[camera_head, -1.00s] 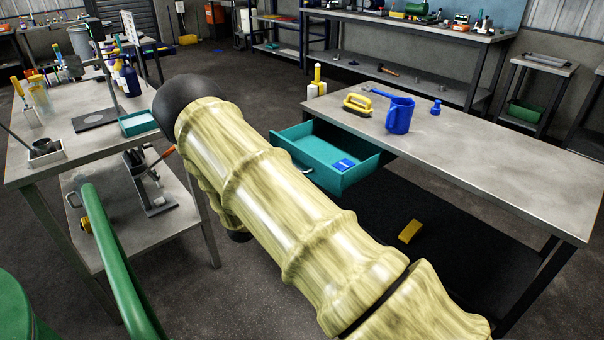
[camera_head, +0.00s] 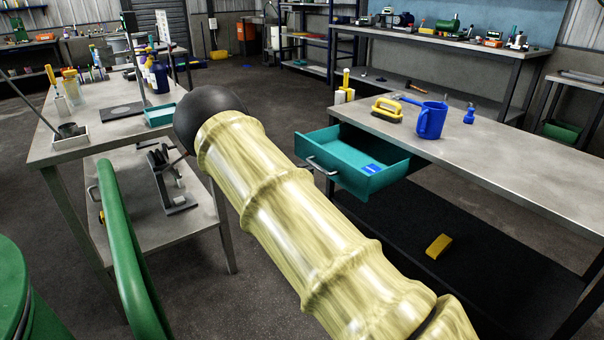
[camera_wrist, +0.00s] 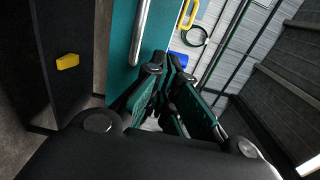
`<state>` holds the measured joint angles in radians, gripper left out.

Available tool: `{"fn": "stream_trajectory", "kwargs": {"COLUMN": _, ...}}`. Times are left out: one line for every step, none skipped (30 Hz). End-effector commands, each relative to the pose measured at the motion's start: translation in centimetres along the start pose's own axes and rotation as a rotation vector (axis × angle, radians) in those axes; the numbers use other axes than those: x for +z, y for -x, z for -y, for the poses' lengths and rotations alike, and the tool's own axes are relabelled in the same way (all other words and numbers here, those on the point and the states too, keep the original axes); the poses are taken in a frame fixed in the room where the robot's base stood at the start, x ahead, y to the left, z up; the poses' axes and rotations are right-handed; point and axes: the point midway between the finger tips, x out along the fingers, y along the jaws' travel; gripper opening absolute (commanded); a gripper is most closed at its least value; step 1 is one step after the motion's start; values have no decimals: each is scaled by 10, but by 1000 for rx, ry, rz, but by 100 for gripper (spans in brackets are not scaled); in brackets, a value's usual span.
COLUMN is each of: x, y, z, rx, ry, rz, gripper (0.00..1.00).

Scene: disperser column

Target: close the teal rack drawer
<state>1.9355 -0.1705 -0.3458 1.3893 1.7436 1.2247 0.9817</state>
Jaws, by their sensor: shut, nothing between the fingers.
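The teal drawer (camera_head: 345,172) stands pulled out from under the right-hand table's top in the head view. It has a silver bar handle (camera_head: 322,166) on its front and a blue item (camera_head: 371,169) inside. In the wrist view, the teal drawer front (camera_wrist: 122,50) fills the upper middle, with the silver handle (camera_wrist: 141,38) along it. My gripper (camera_wrist: 168,62) is shut and empty, close beside the drawer front, just past the handle's end in the picture. Whether it touches the front I cannot tell. I cannot make out my gripper in the head view.
The right-hand table (camera_head: 500,150) bears a blue mug (camera_head: 431,120), a yellow-handled brush (camera_head: 387,108) and a hammer. A yellow block (camera_head: 439,245) lies on its lower shelf. Another table (camera_head: 95,135) stands at left. Dark floor shows between the tables.

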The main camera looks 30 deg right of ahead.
Motion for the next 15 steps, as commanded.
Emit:
{"fn": "stream_trajectory", "kwargs": {"x": 0, "y": -9, "z": -1, "rx": 0, "ry": 0, "rz": -1, "gripper": 0}}
{"fn": "stream_trajectory", "kwargs": {"x": 0, "y": -14, "z": -1, "rx": -1, "ry": 1, "rz": -1, "gripper": 0}}
{"fn": "stream_trajectory", "kwargs": {"x": -1, "y": -21, "z": -1, "rx": -1, "ry": 1, "rz": -1, "gripper": 0}}
{"fn": "stream_trajectory", "kwargs": {"x": 0, "y": -26, "z": -1, "rx": 0, "ry": 1, "rz": -1, "gripper": 0}}
{"fn": "stream_trajectory", "kwargs": {"x": 0, "y": -31, "z": -1, "rx": 0, "ry": 1, "rz": -1, "gripper": 0}}
{"fn": "stream_trajectory", "kwargs": {"x": -1, "y": -38, "z": -1, "rx": -1, "ry": 1, "rz": -1, "gripper": 0}}
{"fn": "stream_trajectory", "kwargs": {"x": -1, "y": -43, "z": -1, "rx": -1, "ry": 2, "rz": -1, "gripper": 0}}
{"fn": "stream_trajectory", "kwargs": {"x": 0, "y": -47, "z": -2, "rx": 0, "ry": 2, "rz": 0, "gripper": 0}}
{"fn": "stream_trajectory", "kwargs": {"x": 0, "y": -54, "z": -1, "rx": -1, "ry": 2, "rz": 0, "gripper": 0}}
{"fn": "stream_trajectory", "kwargs": {"x": 0, "y": -59, "z": -1, "rx": -1, "ry": 2, "rz": 0, "gripper": 0}}
{"fn": "stream_trajectory", "kwargs": {"x": 0, "y": -64, "z": -2, "rx": -1, "ry": 2, "rz": 0, "gripper": 0}}
{"fn": "stream_trajectory", "kwargs": {"x": 0, "y": -70, "z": -2, "rx": 0, "ry": 3, "rz": 1, "gripper": 0}}
{"fn": "stream_trajectory", "kwargs": {"x": 0, "y": -74, "z": -2, "rx": -1, "ry": 3, "rz": 0, "gripper": 0}}
{"fn": "stream_trajectory", "kwargs": {"x": 0, "y": -78, "z": -2, "rx": -1, "ry": 3, "rz": 0, "gripper": 0}}
{"fn": "stream_trajectory", "kwargs": {"x": 0, "y": -83, "z": -2, "rx": 0, "ry": 3, "rz": 1, "gripper": 0}}
